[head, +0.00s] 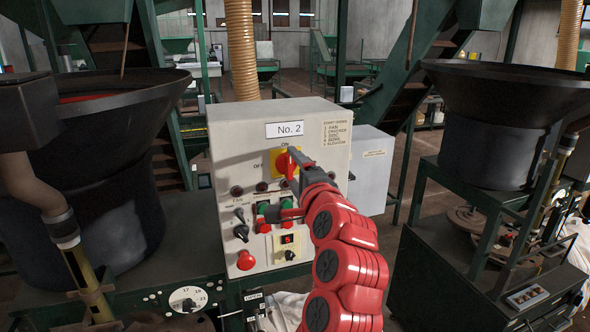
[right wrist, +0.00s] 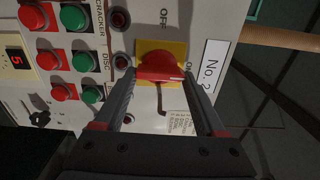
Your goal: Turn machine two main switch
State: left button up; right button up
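The machine two control box (head: 225,150) stands in front of me with a "No. 2" label (head: 285,129). Its main switch is a red rotary handle (head: 285,166) on a yellow plate, with "ON" above and "OFF" to the left. In the right wrist view the red handle (right wrist: 158,75) lies crosswise between my fingertips, its white mark at the end toward the partly hidden "ON". My right gripper (right wrist: 161,82) is open, one finger beside each end of the handle; I cannot tell whether they touch it. My left gripper is not in view.
Green and red push buttons (head: 286,208) and black knobs (head: 240,232) sit below the switch, with a red mushroom button (head: 246,260) lower left. Large black hoppers stand left (head: 100,180) and right (head: 490,140). A grey box (head: 370,170) stands behind the control box.

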aim_at(292, 170)
jog(key=shift+o, duration=0.9)
jog(key=shift+a, duration=0.1)
jog(key=shift+w, duration=0.1)
jog(key=shift+s+d+b, duration=0.2)
jog(key=shift+s+b, duration=0.15)
jog(key=shift+s, duration=0.1)
jog(key=b+v, duration=0.1)
jog(key=v, duration=0.1)
jog(key=b+v, duration=0.1)
jog(key=v, duration=0.1)
jog(key=shift+s+f+b, duration=0.2)
jog(key=shift+f+b, duration=0.05)
jog(key=shift+b, duration=0.1)
jog(key=b+v, duration=1)
jog(key=v, duration=0.2)
jog(key=shift+r+b, duration=0.25)
jog(key=shift+b, duration=0.1)
